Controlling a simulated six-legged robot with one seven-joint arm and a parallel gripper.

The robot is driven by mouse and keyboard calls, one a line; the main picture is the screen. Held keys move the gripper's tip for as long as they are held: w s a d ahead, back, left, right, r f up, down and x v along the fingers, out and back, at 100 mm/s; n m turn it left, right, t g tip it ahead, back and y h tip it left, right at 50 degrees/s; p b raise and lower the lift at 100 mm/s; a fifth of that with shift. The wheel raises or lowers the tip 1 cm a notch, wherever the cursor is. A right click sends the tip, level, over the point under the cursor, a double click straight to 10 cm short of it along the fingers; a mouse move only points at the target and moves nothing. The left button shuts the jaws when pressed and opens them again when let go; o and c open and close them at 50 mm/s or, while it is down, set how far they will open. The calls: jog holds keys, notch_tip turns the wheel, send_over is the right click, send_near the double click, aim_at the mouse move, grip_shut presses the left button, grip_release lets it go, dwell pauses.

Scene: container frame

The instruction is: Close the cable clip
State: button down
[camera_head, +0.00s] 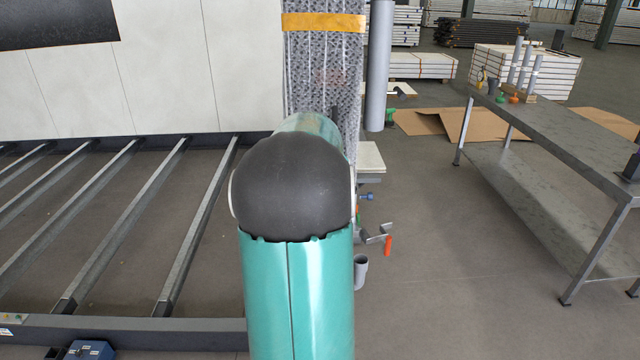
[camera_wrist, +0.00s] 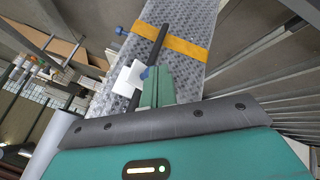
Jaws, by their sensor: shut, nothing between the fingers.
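In the wrist view, a white plate-like piece (camera_wrist: 129,79), probably the cable clip, sits against a black cable (camera_wrist: 152,44) running along a speckled grey panel (camera_wrist: 193,16). A small blue part (camera_wrist: 144,73) shows at its right edge. I cannot tell whether the clip is open. My gripper (camera_wrist: 157,76) has its green fingers shut and empty, just right of the white piece. I cannot tell whether they touch it. In the head view my arm hides the gripper and clip.
An orange strap (camera_head: 323,22) crosses the speckled panel (camera_head: 310,65). A grey pipe (camera_head: 378,65) stands close on its right. Metal floor beams (camera_head: 105,230) lie left. A metal table (camera_head: 560,130) stands right, with open floor (camera_head: 460,270) before it.

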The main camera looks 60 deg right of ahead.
jog(key=s+d, duration=0.3)
jog(key=d, duration=0.2)
jog(key=shift+s, duration=0.3)
jog(key=shift+d, duration=0.15)
dwell(0.5)
